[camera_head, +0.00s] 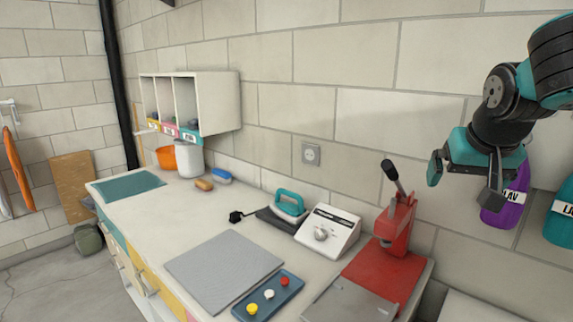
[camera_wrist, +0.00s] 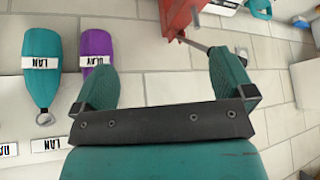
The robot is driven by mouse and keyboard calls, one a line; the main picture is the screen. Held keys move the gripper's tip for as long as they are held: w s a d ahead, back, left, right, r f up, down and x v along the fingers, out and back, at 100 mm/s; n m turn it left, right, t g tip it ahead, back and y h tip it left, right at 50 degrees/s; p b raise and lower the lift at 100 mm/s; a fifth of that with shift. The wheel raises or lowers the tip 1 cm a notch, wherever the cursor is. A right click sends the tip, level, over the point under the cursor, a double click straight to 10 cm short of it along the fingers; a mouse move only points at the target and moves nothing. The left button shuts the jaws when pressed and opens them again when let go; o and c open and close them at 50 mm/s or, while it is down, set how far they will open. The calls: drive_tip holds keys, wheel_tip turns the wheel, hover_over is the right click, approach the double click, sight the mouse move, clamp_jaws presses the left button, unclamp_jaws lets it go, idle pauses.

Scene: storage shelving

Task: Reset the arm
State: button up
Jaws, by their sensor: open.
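My gripper (camera_head: 466,178) hangs at the upper right of the head view, raised above the worktop and in front of the brick wall. Its jaws are apart with nothing between them. In the wrist view my gripper (camera_wrist: 165,85) shows two teal fingers spread wide, with only wall between them. Part of my arm, black and teal, reaches in from the right edge of the head view.
A purple labelled bag (camera_head: 506,197) and a teal one (camera_head: 562,222) hang behind my gripper. Below stands a red press (camera_head: 397,232) with a raised lever, beside a white device (camera_head: 327,232). A wall cubby (camera_head: 220,103) hangs farther left.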

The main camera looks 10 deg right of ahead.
drive_tip(key=s+a+f+n+g+y, duration=0.3)
drive_tip(key=s+a+n, duration=0.2)
drive_tip(key=s+a, duration=0.4)
drive_tip(key=s+a+f+n+g+y, duration=0.2)
drive_tip(key=s+a+n, duration=0.4)
drive_tip(key=s+a, duration=0.3)
drive_tip(key=a+f+y, duration=0.1)
drive_tip(key=a+f, duration=0.1)
drive_tip(key=a, duration=0.2)
drive_tip(key=shift+s+f+n+g, duration=0.3)
drive_tip(key=shift+g, duration=0.1)
drive_tip(key=shift+c, duration=0.5)
